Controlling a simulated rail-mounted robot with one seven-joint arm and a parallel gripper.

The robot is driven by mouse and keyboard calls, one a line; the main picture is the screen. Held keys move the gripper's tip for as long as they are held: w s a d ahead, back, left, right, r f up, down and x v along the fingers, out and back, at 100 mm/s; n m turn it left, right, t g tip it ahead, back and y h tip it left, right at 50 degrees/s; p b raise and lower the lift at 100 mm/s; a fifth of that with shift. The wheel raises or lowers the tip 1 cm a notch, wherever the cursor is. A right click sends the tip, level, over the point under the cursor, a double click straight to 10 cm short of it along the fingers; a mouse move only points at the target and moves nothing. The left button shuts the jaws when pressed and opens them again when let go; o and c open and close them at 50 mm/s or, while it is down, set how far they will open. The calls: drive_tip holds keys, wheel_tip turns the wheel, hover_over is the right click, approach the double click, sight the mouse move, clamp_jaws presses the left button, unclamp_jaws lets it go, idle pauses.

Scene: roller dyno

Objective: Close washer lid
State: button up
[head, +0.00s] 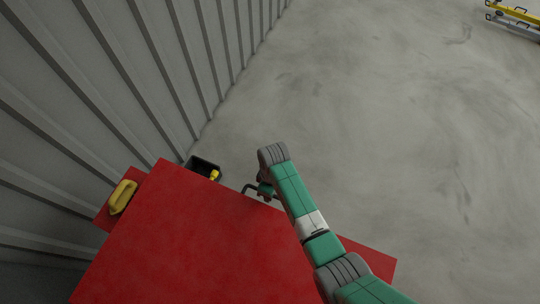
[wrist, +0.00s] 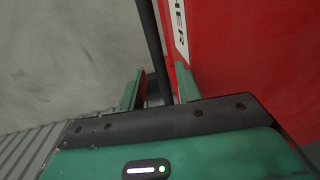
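The washer's red lid (head: 205,245) fills the lower middle of the head view as a broad flat panel; I cannot tell its angle from here. A thin black bar handle (head: 248,187) sticks out at its far edge. My gripper (head: 265,191) is at that handle, partly hidden by my arm. In the wrist view a dark bar (wrist: 154,40) runs down between the two green fingers of my gripper (wrist: 159,88). The fingers stand apart, with some space beside the bar. A red panel (wrist: 235,50) with a white label (wrist: 180,28) is close on the right.
A black bin (head: 205,167) with something yellow in it stands beyond the lid, by the corrugated wall (head: 90,80). A yellow item (head: 122,197) lies on a red surface at the left. Open concrete floor (head: 380,120) spreads to the right, with yellow equipment (head: 515,14) far off.

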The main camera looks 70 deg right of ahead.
wheel_tip(320, 180, up, 8)
drive_tip(key=shift+d+f+p, duration=0.15)
drive_tip(key=shift+d+p, duration=0.15)
drive_tip(key=shift+d, duration=0.15)
drive_tip(key=w+a+r+t+h+p, duration=0.1)
drive_tip(key=w+r+t+h+p, duration=0.3)
drive_tip(key=w+r, duration=1.4)
drive_tip(key=w+a+r+n+t+h, duration=0.1)
drive_tip(key=w+a+r+t, duration=0.3)
drive_tip(key=r, duration=0.6)
drive_tip(key=w+a+r+t+h, duration=0.1)
drive_tip(key=w+a+r+t, duration=0.25)
drive_tip(key=r, duration=0.65)
drive_tip(key=w+a+r+t+p, duration=0.15)
drive_tip(key=a+r+t, duration=0.25)
drive_tip(key=a+r, duration=0.65)
drive_tip(key=s+a+r+t+y, duration=0.1)
drive_tip(key=s+a+r+t, duration=0.2)
drive_tip(key=r, duration=0.6)
drive_tip(key=s+a+r+t+y+p, duration=0.1)
drive_tip(key=s+a+r+t+y, duration=0.1)
drive_tip(key=s+a+r, duration=0.3)
drive_tip(key=s+a+r+t+y, duration=0.2)
drive_tip(key=s+a+r+t, duration=0.2)
drive_tip(key=r, duration=1)
drive_tip(key=a, duration=0.3)
drive_tip(key=shift+s+a+n+p, duration=0.25)
drive_tip(key=shift+s+n+p, duration=0.05)
drive_tip(key=shift+p, duration=0.1)
